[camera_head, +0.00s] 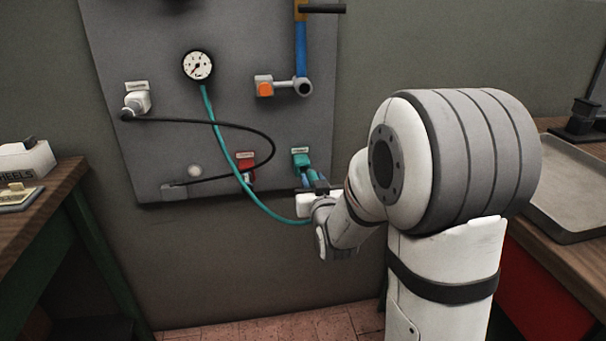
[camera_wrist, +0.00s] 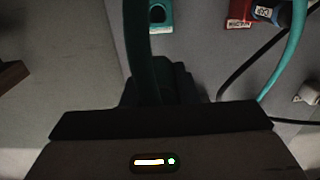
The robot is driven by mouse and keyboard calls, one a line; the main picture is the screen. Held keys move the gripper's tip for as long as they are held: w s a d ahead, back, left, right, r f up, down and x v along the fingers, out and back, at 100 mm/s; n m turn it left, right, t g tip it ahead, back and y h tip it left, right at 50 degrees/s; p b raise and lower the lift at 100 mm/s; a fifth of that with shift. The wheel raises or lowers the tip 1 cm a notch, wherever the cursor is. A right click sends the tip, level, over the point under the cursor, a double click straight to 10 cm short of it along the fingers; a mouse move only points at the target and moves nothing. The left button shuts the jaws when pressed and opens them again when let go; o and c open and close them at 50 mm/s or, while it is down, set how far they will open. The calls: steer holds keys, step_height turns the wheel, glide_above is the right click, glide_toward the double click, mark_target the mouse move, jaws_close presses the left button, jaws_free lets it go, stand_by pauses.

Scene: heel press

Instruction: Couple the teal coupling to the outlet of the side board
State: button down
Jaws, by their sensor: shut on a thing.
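The grey side board (camera_head: 140,60) hangs on the wall. Its teal outlet (camera_head: 300,161) is at the lower right, and in the wrist view the teal block (camera_wrist: 160,27) shows a dark round opening at the top edge. My gripper (camera_head: 312,193) is just below that outlet, shut on the teal coupling, which is mostly hidden by the jaws. A dark teal length (camera_wrist: 143,50) rises from the jaws in the wrist view. The teal hose (camera_head: 222,135) runs from the gauge down and round to my gripper. Whether the coupling touches the outlet I cannot tell.
A red outlet block (camera_head: 245,158) sits left of the teal one, with a blue-and-white fitting (camera_wrist: 265,12) at it. A black cable (camera_head: 262,135) loops across the board. Benches stand at both sides.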

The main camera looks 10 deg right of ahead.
mark_target(313, 176)
step_height(313, 176, up, 20)
steer(key=p, duration=0.9)
steer(key=shift+f, duration=0.15)
stand_by(0.7)
steer(key=shift+w, duration=0.1)
steer(key=shift+w+b, duration=0.75)
steer(key=shift+w, duration=1.65)
steer(key=shift+b, duration=1.3)
stand_by(0.4)
steer(key=shift+w+b, duration=0.3)
steer(key=shift+w, duration=0.85)
